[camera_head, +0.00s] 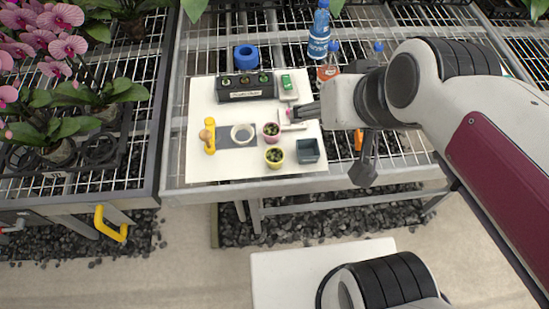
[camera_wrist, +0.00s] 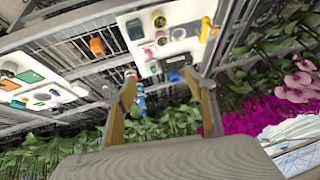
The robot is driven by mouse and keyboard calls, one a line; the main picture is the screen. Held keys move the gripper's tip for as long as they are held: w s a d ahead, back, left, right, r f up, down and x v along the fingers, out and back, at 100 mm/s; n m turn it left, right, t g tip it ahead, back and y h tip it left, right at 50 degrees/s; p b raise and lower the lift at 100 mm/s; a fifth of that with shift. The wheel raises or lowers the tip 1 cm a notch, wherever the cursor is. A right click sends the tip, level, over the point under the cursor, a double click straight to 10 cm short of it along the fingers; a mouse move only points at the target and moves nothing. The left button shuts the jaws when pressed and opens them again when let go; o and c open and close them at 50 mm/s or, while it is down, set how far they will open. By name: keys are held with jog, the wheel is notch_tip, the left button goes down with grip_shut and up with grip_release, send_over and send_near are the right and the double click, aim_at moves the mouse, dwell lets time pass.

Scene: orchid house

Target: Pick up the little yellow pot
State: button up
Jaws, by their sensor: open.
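The little yellow pot (camera_head: 274,160), with something green in it, stands on the white board (camera_head: 228,172) near its front edge. It is just in front of a pink pot (camera_head: 271,130) and left of a square grey pot (camera_head: 307,153). In the wrist view the yellow pot (camera_wrist: 158,21) is small, near the top, well away from my gripper. My gripper (camera_wrist: 160,82) is open, its two tan fingers wide apart with nothing held between them.
A dark mat with a white ring (camera_head: 242,134) and a yellow object (camera_head: 210,138) lie left of the pots. A black tray (camera_head: 245,92), a blue pot (camera_head: 246,57) and a blue bottle (camera_head: 319,35) stand farther back. Orchids (camera_head: 55,35) crowd the left.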

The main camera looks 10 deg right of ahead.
jog(key=w+a+f+m+t, duration=0.2)
jog(key=w+a, duration=0.3)
jog(key=w, duration=0.5)
jog(key=w+a+f+m+t, duration=0.1)
jog(key=w+a+f+m, duration=0.1)
jog(key=w+a, duration=0.5)
jog(key=m+h, duration=0.5)
jog(key=h, duration=0.6)
send_over(255, 181)
jog(key=w+d, duration=0.4)
jog(key=w, duration=0.5)
jog(key=shift+g, duration=0.4)
jog(key=f, duration=2.3)
jog(key=shift+w+d+f, duration=0.1)
jog(key=shift+w+d, duration=0.05)
jog(key=shift+d, duration=0.05)
jog(key=s+f+h, duration=0.1)
jog(key=s, duration=0.1)
jog(key=s+f+t+h, duration=0.1)
jog(key=s+a+h, duration=0.1)
jog(key=s, duration=0.1)
jog(key=shift+s+f, duration=0.3)
jog(key=shift+f, duration=0.1)
jog(key=s+a+f+t, duration=0.2)
jog(key=shift+s+a, duration=0.3)
jog(key=shift+s, duration=0.1)
jog(key=shift+s+a+f+t+h, duration=0.2)
jog(key=shift+s+a+t+h, duration=0.15)
jog(key=shift+s+t, duration=0.15)
jog(key=shift+w, duration=0.1)
